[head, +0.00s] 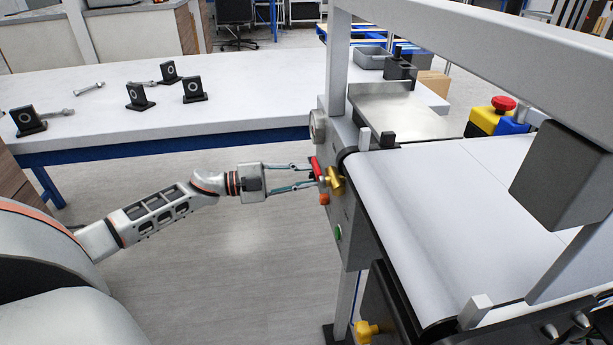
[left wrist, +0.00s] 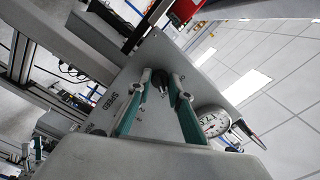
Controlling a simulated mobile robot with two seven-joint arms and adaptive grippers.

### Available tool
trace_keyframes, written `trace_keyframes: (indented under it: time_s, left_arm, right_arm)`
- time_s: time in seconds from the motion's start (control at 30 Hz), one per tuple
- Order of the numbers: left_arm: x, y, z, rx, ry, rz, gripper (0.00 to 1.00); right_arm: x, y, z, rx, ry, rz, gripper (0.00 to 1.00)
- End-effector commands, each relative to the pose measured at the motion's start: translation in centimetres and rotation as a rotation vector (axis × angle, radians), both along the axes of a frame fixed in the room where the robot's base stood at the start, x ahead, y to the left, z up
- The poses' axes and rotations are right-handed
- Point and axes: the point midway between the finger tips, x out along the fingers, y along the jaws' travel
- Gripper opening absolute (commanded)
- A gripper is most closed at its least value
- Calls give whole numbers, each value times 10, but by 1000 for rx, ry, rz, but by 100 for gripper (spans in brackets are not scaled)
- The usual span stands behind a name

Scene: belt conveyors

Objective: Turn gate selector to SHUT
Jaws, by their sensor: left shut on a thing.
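My left gripper (head: 316,174) reaches the grey control panel (head: 344,215) on the conveyor's near side. In the left wrist view its fingers (left wrist: 160,80) close around a small dark knob (left wrist: 161,90) on the panel face. I cannot read a gate or SHUT label, so I cannot tell from lettering whether this knob is the gate selector, nor which way it points. A "SPEED" label (left wrist: 112,103) is printed beside the fingers. In the head view a red part (head: 316,166) and a yellow part (head: 335,181) sit at the fingertips. My right gripper is not in view.
A round gauge (left wrist: 213,122) sits beside the fingers on the panel. An orange part (head: 324,198) and green button (head: 338,232) are below the gripper. The white belt (head: 455,215) lies to the right, under a grey frame. A white table (head: 235,95) stands behind the arm.

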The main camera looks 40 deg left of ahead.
Motion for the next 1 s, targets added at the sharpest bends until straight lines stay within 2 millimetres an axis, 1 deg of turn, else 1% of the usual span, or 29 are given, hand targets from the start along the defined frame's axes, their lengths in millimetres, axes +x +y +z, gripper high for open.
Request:
trace_keyframes:
  time_s: [0.37, 0.4, 0.47, 0.83, 1.0]
  left_arm:
    - [0, 1, 0, 5, -4, 1, 0]
    - [0, 1, 0, 5, -4, 1, 22]
    - [0, 1, 0, 5, -4, 1, 36]
    - [-1, 1, 0, 5, -2, 0, 36]
    - [-12, 11, -1, 5, 0, 0, 36]
  right_arm:
    - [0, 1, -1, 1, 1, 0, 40]
    - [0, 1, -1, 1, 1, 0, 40]
    - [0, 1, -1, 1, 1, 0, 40]
    - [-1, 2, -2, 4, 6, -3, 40]
    - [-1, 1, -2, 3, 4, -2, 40]
